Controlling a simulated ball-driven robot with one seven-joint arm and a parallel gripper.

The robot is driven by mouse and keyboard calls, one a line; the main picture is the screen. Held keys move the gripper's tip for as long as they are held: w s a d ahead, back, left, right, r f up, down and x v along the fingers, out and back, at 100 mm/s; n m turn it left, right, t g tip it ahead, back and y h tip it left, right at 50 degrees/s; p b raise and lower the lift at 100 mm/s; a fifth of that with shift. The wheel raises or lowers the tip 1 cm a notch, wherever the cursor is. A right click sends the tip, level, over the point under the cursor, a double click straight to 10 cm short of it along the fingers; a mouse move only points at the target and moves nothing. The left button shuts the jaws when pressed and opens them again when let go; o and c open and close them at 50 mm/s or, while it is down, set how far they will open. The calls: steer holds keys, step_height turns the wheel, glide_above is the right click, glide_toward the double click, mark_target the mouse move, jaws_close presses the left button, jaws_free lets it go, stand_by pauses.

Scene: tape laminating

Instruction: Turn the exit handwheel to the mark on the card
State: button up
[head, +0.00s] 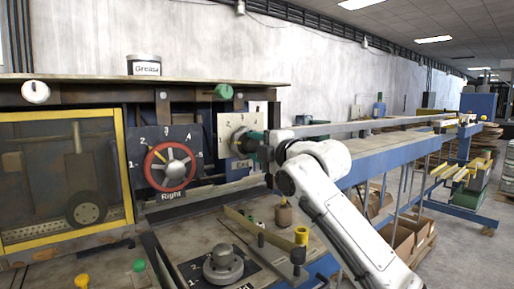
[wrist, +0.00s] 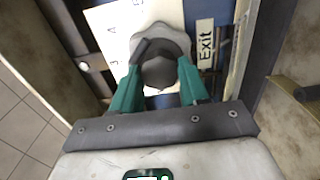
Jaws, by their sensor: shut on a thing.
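The exit handwheel is a grey lobed knob (wrist: 162,62) in the wrist view. It sits in front of a cream card (wrist: 112,22) with printed numbers, partly covered by the knob. A label reading Exit (wrist: 206,45) is to its right. My gripper (wrist: 158,75) has green fingers shut on the knob, one on each side. In the head view the card (head: 226,128) shows at the panel's right, with my gripper (head: 246,143) at it and hiding most of the knob. The mark on the card cannot be made out clearly.
A red-rimmed handwheel (head: 170,167) labelled Right is on a dark numbered plate to the left. A yellow-framed window (head: 62,180) is further left. Below are a grey knob (head: 222,264) and a yellow cup (head: 301,235). A long rail (head: 370,124) runs right behind my arm.

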steer(key=shift+f, duration=0.15)
steer(key=o, duration=1.1)
steer(key=shift+c, duration=0.2)
steer(key=b+v, duration=0.2)
steer(key=v, duration=0.8)
steer(key=shift+s+d, duration=0.2)
steer(key=shift+s, duration=0.15)
